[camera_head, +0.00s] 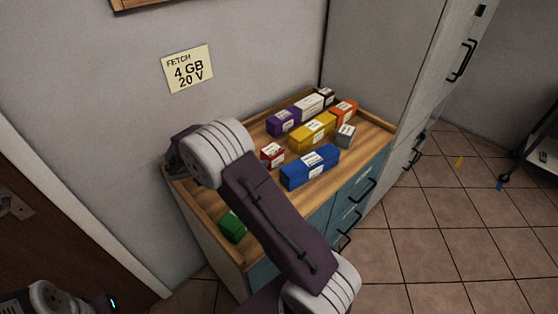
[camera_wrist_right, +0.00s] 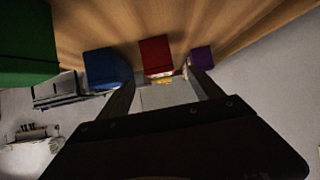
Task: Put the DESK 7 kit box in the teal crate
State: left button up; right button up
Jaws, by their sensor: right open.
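No box with a readable DESK 7 label and no teal crate shows in either view. Several labelled boxes stand on the wooden cabinet top; their small labels are too small to read. They include a blue box (camera_head: 310,167), a yellow box (camera_head: 312,131), a red box (camera_head: 272,154), a purple box (camera_head: 284,121) and a green box (camera_head: 232,226). My right gripper (camera_wrist_right: 163,74) is open and empty; in the right wrist view the red box (camera_wrist_right: 155,55) appears between and beyond its fingers. In the head view my right arm hides its fingers. My left gripper does not show.
The wooden cabinet top (camera_head: 204,200) has a raised rim and blue drawers with black handles below. A wall stands behind it and a tall grey cabinet (camera_head: 378,55) to the right. A sign (camera_head: 188,69) reads "FETCH 4 GB 20 V". Tiled floor (camera_head: 440,240) is open at right.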

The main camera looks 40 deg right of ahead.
aim_at(265, 156)
jog(key=shift+d+f, duration=0.45)
jog(key=shift+d, duration=0.35)
jog(key=x, duration=0.2)
jog(key=shift+d+f+p, duration=0.3)
jog(key=shift+p, duration=0.1)
jog(key=shift+w+d+f, duration=0.1)
jog(key=shift+d+f, duration=0.05)
jog(key=shift+d, duration=0.05)
jog(key=p+x, duration=0.1)
jog(key=x, duration=0.3)
jog(key=shift+d+f, duration=0.35)
jog(key=shift+d, duration=0.1)
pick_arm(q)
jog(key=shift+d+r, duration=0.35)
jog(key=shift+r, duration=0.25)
pick_arm(e)
jog(key=shift+a, duration=0.1)
grip_shut()
